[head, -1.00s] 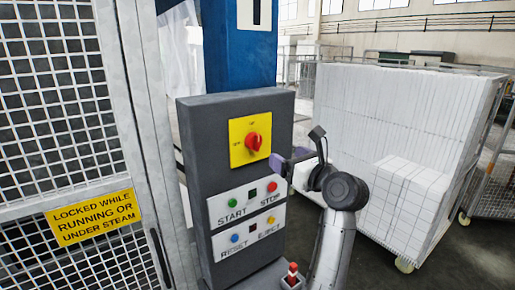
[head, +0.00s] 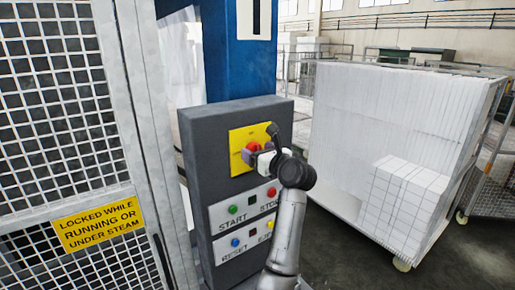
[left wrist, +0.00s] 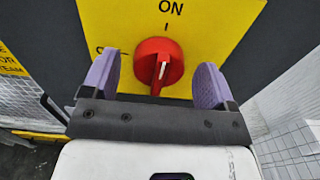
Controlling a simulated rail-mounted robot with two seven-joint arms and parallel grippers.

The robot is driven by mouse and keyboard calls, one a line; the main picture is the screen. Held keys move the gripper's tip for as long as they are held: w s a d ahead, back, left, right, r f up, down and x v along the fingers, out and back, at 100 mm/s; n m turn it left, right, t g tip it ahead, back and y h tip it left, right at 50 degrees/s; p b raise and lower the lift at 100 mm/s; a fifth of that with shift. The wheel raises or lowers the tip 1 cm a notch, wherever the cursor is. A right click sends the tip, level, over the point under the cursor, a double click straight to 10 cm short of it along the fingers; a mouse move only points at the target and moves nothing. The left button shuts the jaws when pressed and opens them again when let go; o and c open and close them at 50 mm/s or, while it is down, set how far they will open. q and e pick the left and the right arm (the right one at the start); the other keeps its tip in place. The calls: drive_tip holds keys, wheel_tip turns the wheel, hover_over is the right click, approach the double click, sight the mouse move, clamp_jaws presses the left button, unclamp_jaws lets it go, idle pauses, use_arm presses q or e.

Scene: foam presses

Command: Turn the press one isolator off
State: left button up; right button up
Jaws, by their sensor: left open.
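The isolator is a red rotary knob (head: 253,146) on a yellow plate (head: 236,162), high on the grey control box (head: 196,150). In the left wrist view the knob (left wrist: 160,62) has its ridge roughly upright, in line with the ON label above it. A label at the left is mostly hidden by a finger. My left gripper (head: 261,143) is in front of the knob. In the left wrist view its purple fingers (left wrist: 157,84) are spread, one on each side of the knob, with gaps between. I see no contact. My right gripper is not in view.
START and STOP buttons (head: 234,210) and RESET and EJECT buttons (head: 235,242) sit below the knob, partly behind my arm. A mesh gate (head: 60,130) with a yellow warning sign (head: 99,222) stands left. A loaded white cart (head: 400,150) stands right.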

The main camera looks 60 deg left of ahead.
use_arm(q)
drive_tip(key=shift+a, duration=0.3)
drive_tip(key=c, duration=0.9)
drive_tip(key=n+b, duration=0.1)
drive_tip(key=b, duration=0.3)
drive_tip(key=f+n+b, duration=0.1)
drive_tip(key=n+b, duration=0.1)
drive_tip(key=b, duration=0.2)
drive_tip(key=shift+s+n, duration=0.15)
drive_tip(key=shift+n, duration=0.15)
drive_tip(key=shift+s+r+n+b, duration=0.1)
drive_tip(key=shift+r+n+b, duration=0.05)
drive_tip(key=shift+n+b, duration=3.2)
drive_tip(key=shift+s+r+n+b, duration=0.1)
drive_tip(key=shift+r+n+b, duration=0.05)
drive_tip(key=shift+n+b, duration=3.2)
drive_tip(key=shift+n+p, duration=0.4)
drive_tip(key=shift+n, duration=0.1)
